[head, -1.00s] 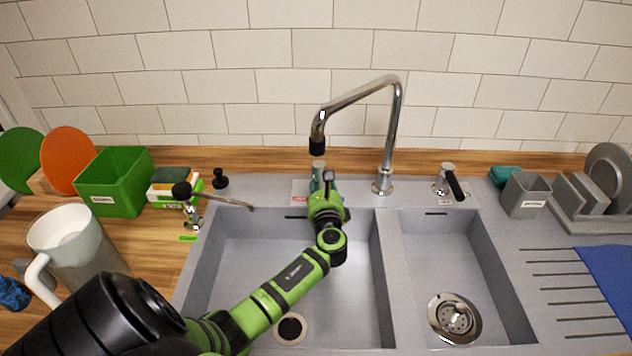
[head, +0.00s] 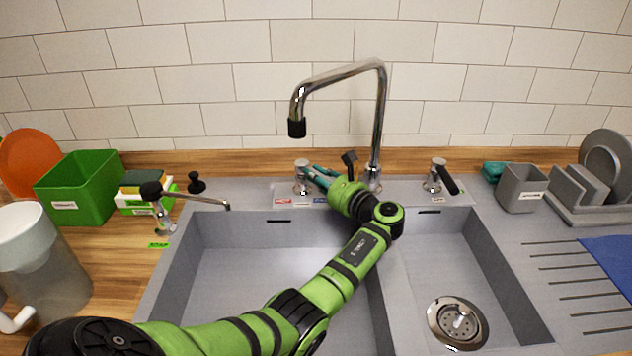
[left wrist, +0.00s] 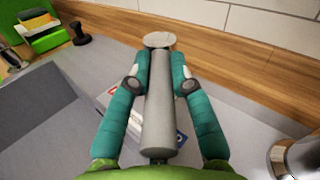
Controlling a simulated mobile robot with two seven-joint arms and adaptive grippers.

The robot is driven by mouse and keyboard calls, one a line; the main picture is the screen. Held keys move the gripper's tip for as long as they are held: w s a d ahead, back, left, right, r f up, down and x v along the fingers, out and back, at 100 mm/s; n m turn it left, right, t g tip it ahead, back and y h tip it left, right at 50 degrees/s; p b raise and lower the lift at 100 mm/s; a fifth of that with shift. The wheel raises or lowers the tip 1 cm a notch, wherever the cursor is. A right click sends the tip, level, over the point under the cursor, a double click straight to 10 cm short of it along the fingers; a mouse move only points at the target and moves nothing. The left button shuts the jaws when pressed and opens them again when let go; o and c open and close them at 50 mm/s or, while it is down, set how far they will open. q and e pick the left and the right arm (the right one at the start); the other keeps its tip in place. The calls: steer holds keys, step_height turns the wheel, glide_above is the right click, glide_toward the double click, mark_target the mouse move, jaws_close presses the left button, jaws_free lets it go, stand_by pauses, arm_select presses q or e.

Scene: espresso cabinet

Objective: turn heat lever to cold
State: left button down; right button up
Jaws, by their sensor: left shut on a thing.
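The heat lever is a chrome post (head: 302,172) behind the large sink basin, left of the tall faucet. Its grey handle (left wrist: 158,110) lies between the teal fingers in the left wrist view. My left gripper (head: 318,175) is shut on this handle from the right and covers most of it in the head view. A red label (head: 283,201) and a blue label (head: 319,199) lie on the sink ledge below. The handle extends over the blue label (left wrist: 180,138) in the left wrist view. My right gripper is not in view.
The faucet (head: 376,120) rises just behind my left wrist. A second lever (head: 438,178) stands to the right. A small spout (head: 190,197) and green bin (head: 82,187) are left. The large basin (head: 250,265) is empty.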

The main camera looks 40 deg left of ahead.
arm_select(q)
steer(key=shift+r, duration=0.1)
steer(key=c, duration=1.1)
jaws_free()
steer(key=shift+d, duration=0.35)
steer(key=d, duration=0.3)
steer(key=s+d, duration=0.1)
steer(key=d, duration=0.7)
steer(key=shift+s, duration=0.4)
